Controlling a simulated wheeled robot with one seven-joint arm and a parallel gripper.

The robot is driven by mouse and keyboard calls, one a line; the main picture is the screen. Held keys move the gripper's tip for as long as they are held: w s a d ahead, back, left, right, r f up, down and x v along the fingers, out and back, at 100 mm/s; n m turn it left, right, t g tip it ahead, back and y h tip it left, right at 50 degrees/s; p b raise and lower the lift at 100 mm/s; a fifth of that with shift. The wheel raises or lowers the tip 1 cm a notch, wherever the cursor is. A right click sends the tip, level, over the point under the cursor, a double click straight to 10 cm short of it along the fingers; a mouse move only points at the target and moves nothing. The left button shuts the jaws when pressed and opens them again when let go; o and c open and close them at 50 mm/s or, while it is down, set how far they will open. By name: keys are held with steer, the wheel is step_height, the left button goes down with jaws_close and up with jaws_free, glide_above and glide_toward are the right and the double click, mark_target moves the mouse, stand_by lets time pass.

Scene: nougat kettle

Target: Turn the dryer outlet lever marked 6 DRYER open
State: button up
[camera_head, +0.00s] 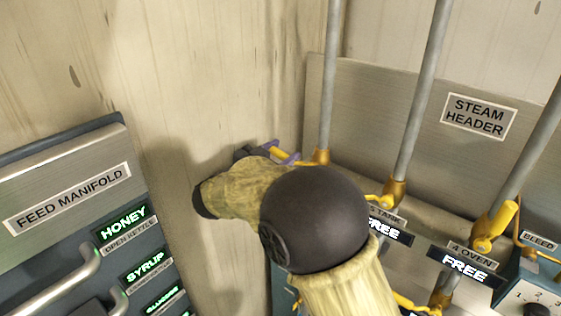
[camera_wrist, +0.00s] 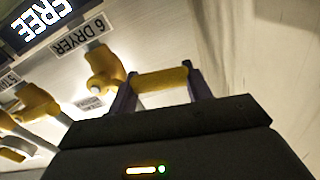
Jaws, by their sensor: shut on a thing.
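The 6 DRYER lever (camera_wrist: 163,79) is a yellow handle on a yellow valve body (camera_wrist: 103,68), next to the 6 DRYER label (camera_wrist: 80,37) in the wrist view. My gripper (camera_wrist: 160,88) is shut on the handle, with a purple finger at each side. In the head view the yellow lever (camera_head: 275,151) shows beyond my forearm, at the foot of the leftmost pipe, between the tips of my gripper (camera_head: 283,154). My arm hides the 6 DRYER label there. A lit FREE display (camera_wrist: 40,22) is beside the label in the wrist view.
The steam header panel (camera_head: 430,110) carries several pipes and more yellow valves, such as 4 OVEN (camera_head: 496,226) with its FREE display (camera_head: 465,265). The feed manifold (camera_head: 65,170) is at left. A bare wall (camera_head: 210,80) lies close to my gripper.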

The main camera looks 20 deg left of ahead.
steer(key=m+b, duration=0.1)
steer(key=r+m+b, duration=0.1)
steer(key=b, duration=0.1)
steer(key=d+r+m+b, duration=0.1)
steer(key=m+b, duration=0.1)
steer(key=shift+s, duration=0.25)
steer(key=s+d+r+m+b, duration=0.1)
steer(key=d+m+b, duration=0.1)
steer(key=m+b, duration=0.2)
steer(key=d+r+m+b, duration=0.1)
steer(key=d+m+b, duration=0.1)
steer(key=m+b, duration=0.2)
steer(key=s+d+r+m+b, duration=0.1)
steer(key=m+b, duration=0.3)
steer(key=b, duration=0.4)
steer(key=shift+s+d+r, duration=0.2)
steer(key=shift+d+r, duration=0.05)
steer(key=shift+d, duration=0.2)
steer(key=shift+s+d+r, duration=0.15)
steer(key=shift+d+r, duration=0.1)
steer(key=shift+d, duration=0.15)
steer(key=o, duration=1.4)
steer(key=shift+s, duration=0.1)
